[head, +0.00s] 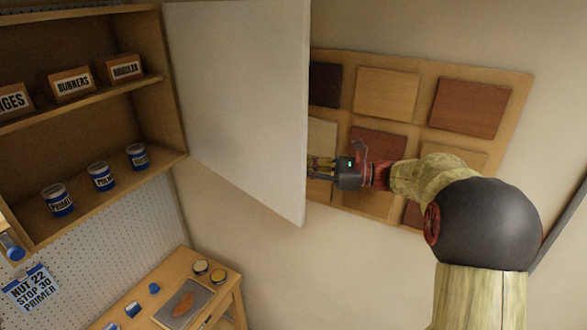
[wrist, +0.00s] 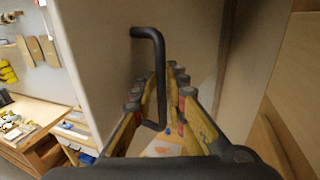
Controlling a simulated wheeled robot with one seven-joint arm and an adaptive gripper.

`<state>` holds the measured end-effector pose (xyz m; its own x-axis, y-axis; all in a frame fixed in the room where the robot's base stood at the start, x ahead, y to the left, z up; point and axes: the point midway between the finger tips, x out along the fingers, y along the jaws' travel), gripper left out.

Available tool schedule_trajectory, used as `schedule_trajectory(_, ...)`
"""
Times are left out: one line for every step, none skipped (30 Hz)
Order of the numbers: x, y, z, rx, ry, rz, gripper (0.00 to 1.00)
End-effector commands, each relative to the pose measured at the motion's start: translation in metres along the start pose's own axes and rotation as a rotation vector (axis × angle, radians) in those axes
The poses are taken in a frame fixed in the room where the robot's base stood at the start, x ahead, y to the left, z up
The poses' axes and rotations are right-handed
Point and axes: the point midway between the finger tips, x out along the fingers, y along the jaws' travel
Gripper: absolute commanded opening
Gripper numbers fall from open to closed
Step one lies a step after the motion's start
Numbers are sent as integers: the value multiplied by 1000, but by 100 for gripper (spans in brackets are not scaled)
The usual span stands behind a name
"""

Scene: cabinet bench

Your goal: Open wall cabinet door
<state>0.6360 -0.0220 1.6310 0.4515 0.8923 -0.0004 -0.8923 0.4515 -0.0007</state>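The wall cabinet door (head: 238,100) is a white panel swung wide open, standing out from the cabinet's right side. In the wrist view its face (wrist: 105,50) fills the left-centre. A black bar handle (wrist: 150,33) is fixed to that face. My gripper (head: 320,168) is at the door's outer side, near its free edge. In the wrist view my gripper (wrist: 168,85) has its fingers spread apart, with the handle bar between them. A gap shows between the bar and the right finger; contact with the left finger is unclear. The handle is hidden in the head view.
The open wall cabinet (head: 172,90) holds labelled boxes (head: 73,84) and several blue-white cans (head: 101,176). A board of wood samples (head: 470,105) hangs on the wall behind my gripper. A workbench (head: 185,262) stands below. The space under the door is free.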

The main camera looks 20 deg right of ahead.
Motion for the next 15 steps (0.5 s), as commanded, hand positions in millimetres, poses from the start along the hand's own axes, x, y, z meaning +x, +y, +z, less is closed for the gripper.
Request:
schedule_trajectory(0,0,0,0,0,0,13)
schedule_trajectory(0,0,0,-1,0,0,13)
schedule_trajectory(-1,0,0,-1,0,0,13)
schedule_trajectory(-2,0,0,-1,0,-1,13)
schedule_trajectory(-5,0,0,-1,0,-1,13)
schedule_trajectory(-8,-1,0,-1,0,-2,13)
schedule_trajectory(-12,-1,0,-1,0,-2,13)
schedule_trajectory(-16,-1,0,-1,0,-2,13)
schedule_trajectory(-22,-1,0,-1,0,-3,13)
schedule_trajectory(-28,-1,0,0,0,-4,13)
schedule_trajectory(-34,-1,0,0,0,-4,13)
schedule_trajectory(-43,-1,0,0,-1,-4,13)
schedule_trajectory(-49,-2,0,0,0,-5,13)
schedule_trajectory(-56,-1,-1,0,0,-4,13)
schedule_trajectory(-64,-2,-1,0,0,-5,13)
